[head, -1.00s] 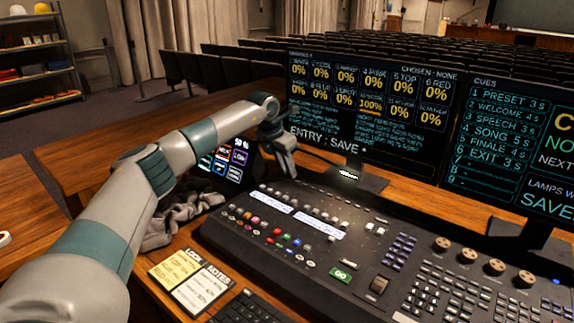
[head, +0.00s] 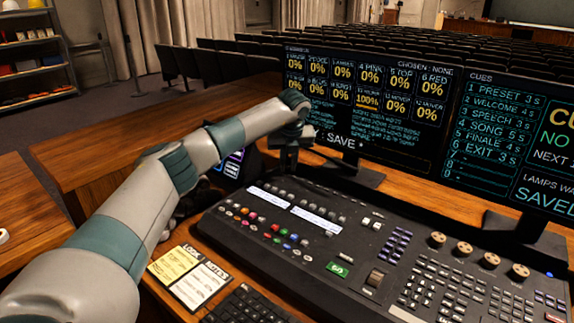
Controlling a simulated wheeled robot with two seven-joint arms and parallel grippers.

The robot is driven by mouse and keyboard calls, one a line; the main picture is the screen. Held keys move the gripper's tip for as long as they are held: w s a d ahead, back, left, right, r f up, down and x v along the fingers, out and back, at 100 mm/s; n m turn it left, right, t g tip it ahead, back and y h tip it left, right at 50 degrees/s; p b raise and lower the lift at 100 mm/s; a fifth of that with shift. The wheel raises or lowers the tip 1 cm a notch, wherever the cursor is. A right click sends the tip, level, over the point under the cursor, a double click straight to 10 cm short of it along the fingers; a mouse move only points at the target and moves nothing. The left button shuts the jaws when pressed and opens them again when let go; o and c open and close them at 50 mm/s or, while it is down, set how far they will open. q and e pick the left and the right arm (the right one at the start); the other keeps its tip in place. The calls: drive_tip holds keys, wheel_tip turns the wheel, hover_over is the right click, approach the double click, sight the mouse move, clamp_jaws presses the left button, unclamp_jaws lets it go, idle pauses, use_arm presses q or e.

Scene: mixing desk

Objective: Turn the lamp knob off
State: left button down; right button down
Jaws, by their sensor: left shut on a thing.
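My left gripper (head: 289,163) is at the back edge of the black mixing desk (head: 225,250), pointing down. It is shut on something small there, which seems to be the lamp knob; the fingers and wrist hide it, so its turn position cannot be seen. The lamp's glowing head does not show clearly now. My right gripper is not in view.
Two monitors stand behind the desk, the left one (head: 400,135) close to my left wrist and the right one (head: 510,120) farther right. A small screen (head: 232,168) is partly behind my forearm. Yellow and white notes (head: 190,277) and a keyboard (head: 245,306) lie in front.

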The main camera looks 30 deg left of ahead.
use_arm(q)
drive_tip(key=shift+w+n, duration=0.1)
drive_tip(key=shift+n, duration=0.5)
drive_tip(key=shift+r+n+g+y, duration=0.1)
drive_tip(key=shift+n+g+y, duration=0.2)
drive_tip(key=shift+n, duration=0.2)
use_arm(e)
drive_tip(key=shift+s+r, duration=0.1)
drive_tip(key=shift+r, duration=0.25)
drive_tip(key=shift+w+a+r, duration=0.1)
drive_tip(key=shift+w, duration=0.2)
use_arm(q)
drive_tip(key=c, duration=1.6)
unclamp_jaws()
drive_tip(key=shift+c, duration=0.2)
